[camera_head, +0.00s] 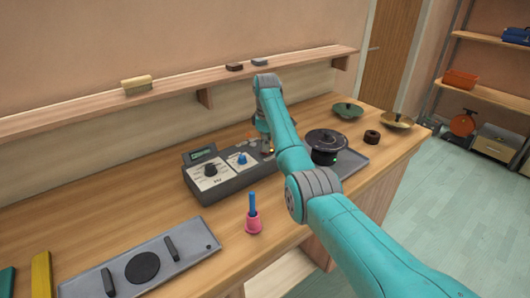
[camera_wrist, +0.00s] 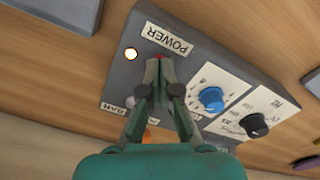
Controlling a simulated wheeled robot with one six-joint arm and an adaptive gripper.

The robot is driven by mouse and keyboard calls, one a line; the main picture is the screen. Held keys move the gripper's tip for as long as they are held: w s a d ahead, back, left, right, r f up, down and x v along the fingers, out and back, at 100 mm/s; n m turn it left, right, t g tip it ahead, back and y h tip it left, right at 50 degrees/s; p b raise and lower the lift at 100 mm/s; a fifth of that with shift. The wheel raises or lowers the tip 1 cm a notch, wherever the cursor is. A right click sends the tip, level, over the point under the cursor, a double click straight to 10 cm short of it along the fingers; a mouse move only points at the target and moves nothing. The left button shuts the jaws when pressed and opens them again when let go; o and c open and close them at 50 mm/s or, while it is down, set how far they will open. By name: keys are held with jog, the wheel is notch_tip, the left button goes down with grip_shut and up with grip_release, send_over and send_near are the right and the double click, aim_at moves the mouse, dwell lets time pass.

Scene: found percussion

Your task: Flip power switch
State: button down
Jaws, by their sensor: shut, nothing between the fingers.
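The grey control box (camera_head: 213,188) stands on the wooden bench, its right end partly hidden behind my arm in the head view. In the wrist view the box (camera_wrist: 120,88) has a white label reading POWER (camera_wrist: 166,38). A small red part of the power switch (camera_wrist: 159,56) shows just beyond my fingertips, mostly hidden by them. A round light (camera_wrist: 130,54) beside it glows pale yellow. My gripper (camera_wrist: 159,68) is shut and empty, its tips over the switch. I cannot tell whether they touch it.
A blue knob (camera_wrist: 211,98) and a black knob (camera_wrist: 253,125) stick up from the box close to my gripper. A shelf (camera_head: 180,98) runs along the wall behind.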

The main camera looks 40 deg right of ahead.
jog(key=shift+f, duration=0.5)
jog(key=shift+r, duration=0.1)
dwell(0.3)
jog(key=shift+r, duration=3.45)
